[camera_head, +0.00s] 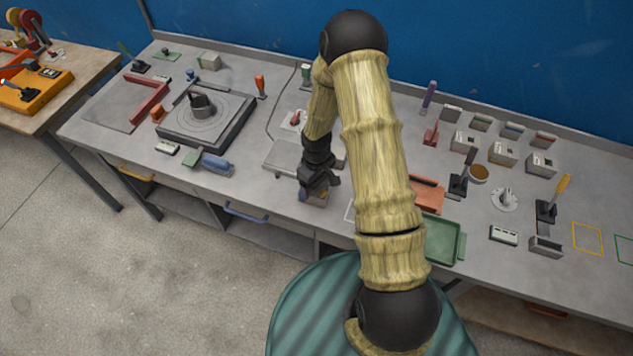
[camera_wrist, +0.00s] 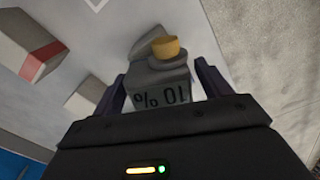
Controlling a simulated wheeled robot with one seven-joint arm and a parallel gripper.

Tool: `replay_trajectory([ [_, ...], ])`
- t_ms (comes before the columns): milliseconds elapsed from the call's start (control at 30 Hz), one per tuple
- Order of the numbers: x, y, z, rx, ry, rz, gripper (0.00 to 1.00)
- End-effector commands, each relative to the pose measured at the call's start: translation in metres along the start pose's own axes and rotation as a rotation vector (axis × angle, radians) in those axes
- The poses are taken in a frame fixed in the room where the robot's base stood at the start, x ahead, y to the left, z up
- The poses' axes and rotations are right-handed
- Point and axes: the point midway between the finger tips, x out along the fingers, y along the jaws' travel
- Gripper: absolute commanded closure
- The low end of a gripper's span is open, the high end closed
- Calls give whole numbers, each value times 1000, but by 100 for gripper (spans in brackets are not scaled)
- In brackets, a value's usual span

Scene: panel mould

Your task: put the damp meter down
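My gripper (camera_head: 318,186) is over the middle of the workbench, near its front edge. In the wrist view, its two dark fingers (camera_wrist: 160,80) stand on either side of a grey device, which I take to be the damp meter (camera_wrist: 162,92). Its near face reads "10 %" upside down, and a rounded yellow-tan knob sits at its far end. The fingers look shut on its sides, though their contact is partly hidden. In the head view, only a small grey part of it shows under the fingers. I cannot tell whether its lower end touches the bench.
A grey workbench (camera_head: 90,136) runs along the blue wall. A turntable-like plate (camera_head: 222,125) is at the left. A green tray (camera_head: 445,243) lies right of my arm. Several small blocks and tools fill the right part. A yellow outlined square (camera_head: 587,239) is bare.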

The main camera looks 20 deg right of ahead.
Motion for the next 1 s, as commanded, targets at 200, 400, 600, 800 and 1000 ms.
replay_trajectory([
  [200,0,0,0,0,0,0,22],
  [400,-5,0,0,0,1,0,22],
  [600,-24,1,0,2,3,1,22],
  [800,-55,1,-1,2,4,2,22],
  [1000,-88,1,0,3,4,2,22],
])
